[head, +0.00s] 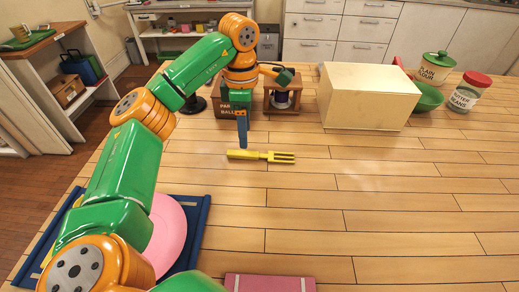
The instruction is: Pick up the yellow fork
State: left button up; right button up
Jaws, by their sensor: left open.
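The yellow fork (262,156) lies flat on the wooden table near the middle of the head view. Its tines point right and its handle end points left. My left gripper (242,138), at the end of the green and orange arm, points down just above the fork's handle. Its blue fingers are seen nearly edge-on, and a small space seems to separate the tips from the fork. The left gripper is open and holds nothing that I can see. My right gripper is not in view.
A cardboard box (227,112) and a small wooden stand (283,95) are behind the fork. A cream box (368,98), green bowl (428,98) and two canisters stand back right. A pink plate (168,232) on a blue tray (201,222) and a pink block (268,283) are in front. The right-hand tabletop is clear.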

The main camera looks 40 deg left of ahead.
aim_at(247, 153)
pick_arm(q)
jog(key=f, duration=0.1)
jog(key=s+d+f, duration=0.1)
jog(key=shift+s+d+f+p, duration=0.1)
jog(key=shift+s+f+p, duration=0.1)
jog(key=shift+f+p, duration=0.2)
jog(key=shift+w+f, duration=0.2)
jog(key=shift+f, duration=1)
jog(key=shift+w+a+f, duration=0.1)
jog(key=shift+a, duration=0.1)
jog(key=shift+d, duration=0.1)
grip_shut()
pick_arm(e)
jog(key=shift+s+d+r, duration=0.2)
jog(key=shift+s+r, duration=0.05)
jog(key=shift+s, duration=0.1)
